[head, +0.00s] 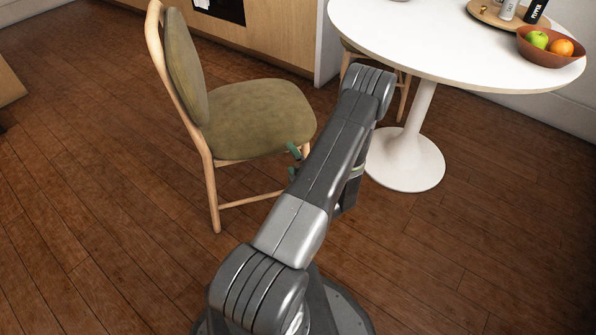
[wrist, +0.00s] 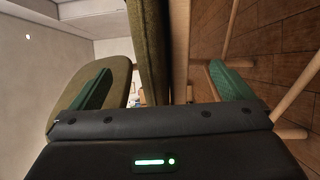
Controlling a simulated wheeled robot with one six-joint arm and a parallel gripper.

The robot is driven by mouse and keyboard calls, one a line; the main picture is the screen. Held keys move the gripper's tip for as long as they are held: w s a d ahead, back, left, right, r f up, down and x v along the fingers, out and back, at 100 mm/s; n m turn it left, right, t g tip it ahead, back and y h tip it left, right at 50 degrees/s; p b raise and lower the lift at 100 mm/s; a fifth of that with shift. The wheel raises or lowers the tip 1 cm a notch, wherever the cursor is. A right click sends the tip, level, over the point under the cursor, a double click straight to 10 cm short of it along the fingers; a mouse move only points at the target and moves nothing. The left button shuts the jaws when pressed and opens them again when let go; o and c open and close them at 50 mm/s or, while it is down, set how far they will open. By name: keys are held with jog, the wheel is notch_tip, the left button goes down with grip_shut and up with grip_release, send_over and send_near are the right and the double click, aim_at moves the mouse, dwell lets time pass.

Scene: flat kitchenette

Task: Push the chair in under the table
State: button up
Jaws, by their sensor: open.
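The chair (head: 255,112) has a pale wood frame and an olive cushioned seat and back. It stands upright left of the round white table (head: 440,45), its seat towards the table and clear of the tabletop in the picture. My gripper, with green fingertips (head: 293,161), is at the right front side of the seat, largely hidden behind my arm. In the wrist view, turned sideways, my gripper (wrist: 163,88) is open, with the seat edge (wrist: 150,45) showing between its fingers and the backrest (wrist: 118,80) behind the left finger. Whether it touches the chair I cannot tell.
The table's white pedestal base (head: 405,160) stands on the wood floor. A second chair (head: 400,95) is partly tucked behind the table. A fruit bowl (head: 552,55) and a wooden tray (head: 485,14) are on top. Cabinets (head: 255,38) line the back.

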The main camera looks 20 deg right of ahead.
aim_at(282, 145)
jog(key=b+x, duration=0.1)
jog(key=x, duration=0.8)
jog(key=shift+s, duration=0.1)
